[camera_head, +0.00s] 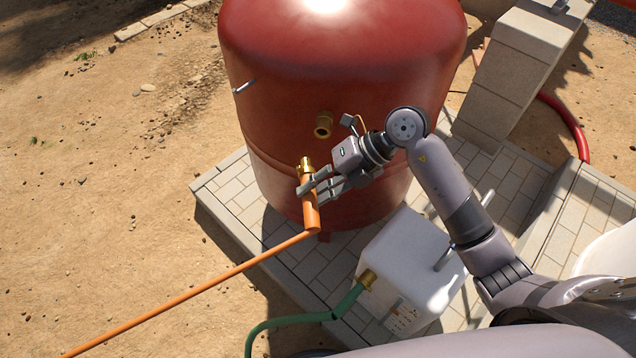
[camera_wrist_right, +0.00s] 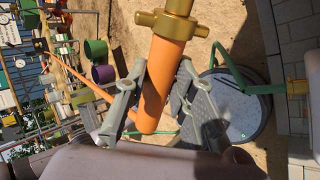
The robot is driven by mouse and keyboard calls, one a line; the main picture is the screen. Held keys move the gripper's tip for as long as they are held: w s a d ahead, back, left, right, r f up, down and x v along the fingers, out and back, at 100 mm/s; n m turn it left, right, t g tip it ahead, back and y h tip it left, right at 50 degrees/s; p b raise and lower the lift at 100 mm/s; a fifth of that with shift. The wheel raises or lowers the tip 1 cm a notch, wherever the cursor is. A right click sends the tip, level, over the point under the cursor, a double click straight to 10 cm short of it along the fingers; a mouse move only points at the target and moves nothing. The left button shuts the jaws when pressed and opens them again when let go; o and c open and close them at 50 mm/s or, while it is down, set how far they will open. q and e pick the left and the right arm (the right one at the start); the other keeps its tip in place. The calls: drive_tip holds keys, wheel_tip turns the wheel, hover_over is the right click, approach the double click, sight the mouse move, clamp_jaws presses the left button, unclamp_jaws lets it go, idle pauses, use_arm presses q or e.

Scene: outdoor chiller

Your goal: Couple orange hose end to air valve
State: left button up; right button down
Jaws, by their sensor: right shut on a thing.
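The orange hose end (camera_head: 309,205) is an orange sleeve with a brass coupling on top. My right gripper (camera_head: 308,188) is shut around the sleeve, holding it roughly upright, slightly tilted, in front of the red tank (camera_head: 290,75). The right wrist view shows the orange sleeve (camera_wrist_right: 160,85) between the two fingers, its brass coupling (camera_wrist_right: 172,24) pointing away. A brass outlet (camera_head: 322,126), apparently the air valve, sticks out of the tank above and right of the coupling, with a clear gap between them. My left gripper is not in view.
The orange hose (camera_head: 190,294) runs down left over sandy ground. A white box (camera_head: 413,250) with a green hose (camera_head: 290,320) stands on the paved pad below my right arm. A block pillar (camera_head: 515,65) and red hose (camera_head: 570,118) are at right. Sand at left is open.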

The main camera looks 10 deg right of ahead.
drive_tip(key=m+t, duration=0.1)
drive_tip(key=m, duration=0.1)
drive_tip(key=m+t, duration=0.1)
drive_tip(key=shift+w+d+r+t, duration=0.15)
drive_tip(key=shift+w+d+t, duration=0.1)
drive_tip(key=shift+d+t, duration=0.05)
drive_tip(key=w, duration=0.1)
drive_tip(key=w+d, duration=0.1)
drive_tip(key=w, duration=0.1)
drive_tip(key=w+d, duration=0.1)
drive_tip(key=w, duration=0.1)
drive_tip(key=shift+w+b, duration=0.1)
drive_tip(key=shift+b, duration=0.2)
drive_tip(key=shift+r+p, duration=0.1)
drive_tip(key=shift+p, duration=0.25)
idle(0.7)
drive_tip(key=shift+w+d, duration=0.1)
drive_tip(key=shift+w, duration=0.1)
drive_tip(key=shift+w+d+b, duration=0.2)
drive_tip(key=shift+w, duration=0.3)
drive_tip(key=shift+w+d+b, duration=0.2)
drive_tip(key=shift+w, duration=0.3)
drive_tip(key=shift+w, duration=0.15)
